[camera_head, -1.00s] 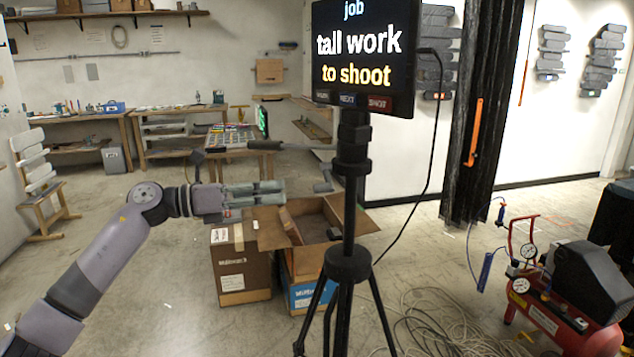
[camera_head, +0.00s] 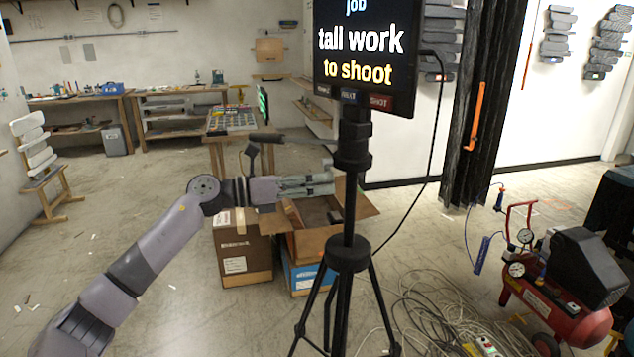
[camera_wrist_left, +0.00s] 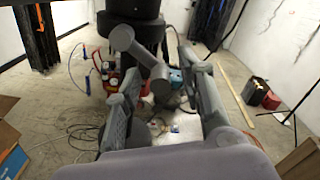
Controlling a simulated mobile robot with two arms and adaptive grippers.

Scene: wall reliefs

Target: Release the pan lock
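A dark tripod (camera_head: 348,218) carries a black display. The lock lever I take for the pan lock is a grey stubby bar with round ends (camera_wrist_left: 140,58), on the black tripod head in the left wrist view. In the head view it is small and partly hidden by the fingertips. My left gripper (camera_head: 331,184) reaches in from the left, just left of the tripod post. In the left wrist view its fingers (camera_wrist_left: 160,72) are apart, one on each side of the lever. I cannot tell whether either touches it. My right gripper is in neither view.
A long dark handle (camera_head: 262,138) sticks out left from the tripod head, above my gripper. An open cardboard box (camera_head: 312,243) stands below it, beside a closed brown box (camera_head: 243,255). A red compressor (camera_head: 548,303) and loose cables (camera_head: 430,305) lie right.

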